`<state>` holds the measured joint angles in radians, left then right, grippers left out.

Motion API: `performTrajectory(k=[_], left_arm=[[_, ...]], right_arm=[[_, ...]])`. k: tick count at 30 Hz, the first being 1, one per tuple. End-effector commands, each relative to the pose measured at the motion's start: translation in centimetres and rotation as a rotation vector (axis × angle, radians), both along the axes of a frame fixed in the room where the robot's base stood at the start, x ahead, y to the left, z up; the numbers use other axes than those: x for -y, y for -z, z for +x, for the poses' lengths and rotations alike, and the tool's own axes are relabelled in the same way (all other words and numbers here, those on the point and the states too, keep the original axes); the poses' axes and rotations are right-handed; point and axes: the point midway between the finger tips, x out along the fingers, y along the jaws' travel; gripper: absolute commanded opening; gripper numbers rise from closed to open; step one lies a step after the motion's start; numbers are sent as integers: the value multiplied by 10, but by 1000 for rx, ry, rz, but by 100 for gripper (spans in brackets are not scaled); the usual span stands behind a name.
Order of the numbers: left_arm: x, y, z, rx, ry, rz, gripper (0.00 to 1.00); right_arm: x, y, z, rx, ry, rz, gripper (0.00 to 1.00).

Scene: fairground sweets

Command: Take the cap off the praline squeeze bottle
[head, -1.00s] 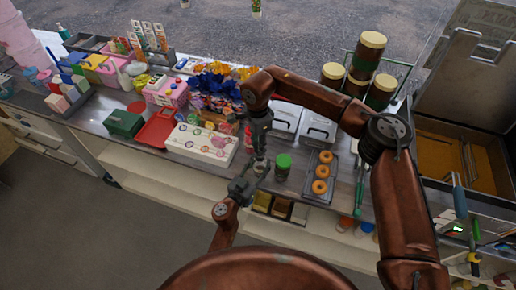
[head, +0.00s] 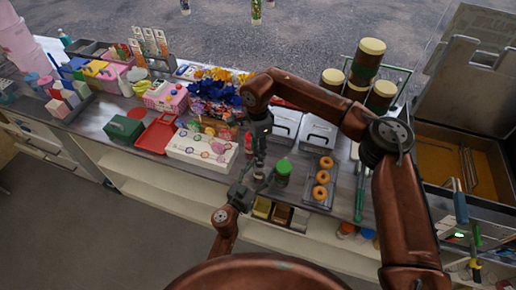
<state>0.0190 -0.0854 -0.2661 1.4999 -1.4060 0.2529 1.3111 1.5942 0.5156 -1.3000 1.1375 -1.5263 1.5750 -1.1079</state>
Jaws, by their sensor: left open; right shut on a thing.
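My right gripper (head: 259,153) reaches down from the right arm over the front of the counter. It is shut on a small dark and whitish thing, apparently the praline squeeze bottle (head: 259,173). The fingers hide much of it, and I cannot tell cap from body. My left gripper (head: 243,191) is open, low and just left of this thing at the counter's front edge. I cannot tell whether it touches it.
A green-lidded jar (head: 283,170) stands close on the right, beside a tray (head: 319,203) of doughnuts. A red bottle (head: 248,143) stands behind the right gripper. A white patterned box (head: 202,148) is to the left. The floor (head: 95,225) in front is clear.

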Motion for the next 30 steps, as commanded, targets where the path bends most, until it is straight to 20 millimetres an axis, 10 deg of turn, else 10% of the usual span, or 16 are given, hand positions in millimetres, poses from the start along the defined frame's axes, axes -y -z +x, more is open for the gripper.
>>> performTrajectory(k=[18, 30], left_arm=[[-53, 1, -90, -2, -1, 0, 57], [-60, 1, -103, -1, 0, 0, 57]], right_arm=[[0, 0, 0, 0, 0, 0, 1], [0, 0, 0, 0, 0, 0, 1]])
